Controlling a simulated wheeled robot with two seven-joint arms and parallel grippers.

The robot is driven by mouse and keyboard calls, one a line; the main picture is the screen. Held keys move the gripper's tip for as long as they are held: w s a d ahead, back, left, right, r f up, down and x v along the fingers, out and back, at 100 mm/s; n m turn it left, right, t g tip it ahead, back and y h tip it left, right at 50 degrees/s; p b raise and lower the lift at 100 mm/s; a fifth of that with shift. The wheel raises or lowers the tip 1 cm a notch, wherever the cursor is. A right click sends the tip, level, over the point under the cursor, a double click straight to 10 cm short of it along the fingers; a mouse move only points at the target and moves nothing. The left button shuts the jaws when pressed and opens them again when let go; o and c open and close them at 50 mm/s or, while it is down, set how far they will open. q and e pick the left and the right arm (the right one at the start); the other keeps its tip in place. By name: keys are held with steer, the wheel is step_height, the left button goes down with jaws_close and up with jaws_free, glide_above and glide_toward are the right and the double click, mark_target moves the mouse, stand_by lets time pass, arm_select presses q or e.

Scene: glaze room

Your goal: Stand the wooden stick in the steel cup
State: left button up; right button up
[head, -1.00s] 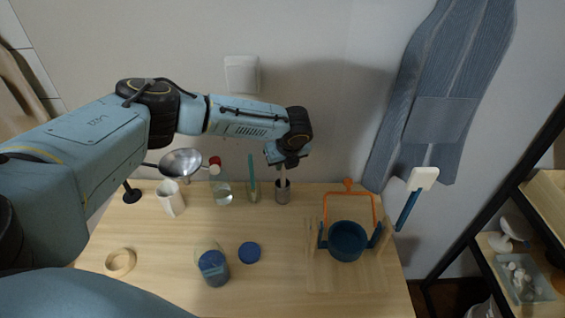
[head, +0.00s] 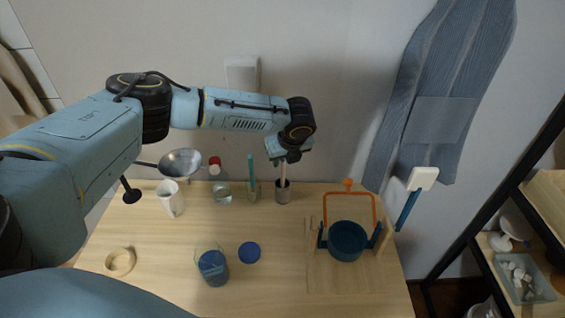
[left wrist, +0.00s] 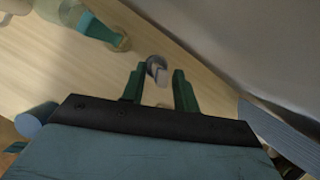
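The wooden stick (head: 284,173) stands nearly upright in the steel cup (head: 283,193) at the back of the table in the head view. Its lower end is hidden inside the cup. My left gripper (head: 286,160) is just above the stick's top, pointing down. In the left wrist view the two dark green fingers (left wrist: 159,88) are spread apart, with the cup (left wrist: 156,64) and the stick's end (left wrist: 160,76) seen in the gap between them. The fingers look clear of the stick. My right gripper is not in view.
A glass (head: 254,191) with a teal stick stands left of the cup. A blue pot (head: 347,241) stands right, by an orange frame (head: 375,210).

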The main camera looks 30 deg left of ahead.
arm_select(q)
steer(key=v, duration=0.9)
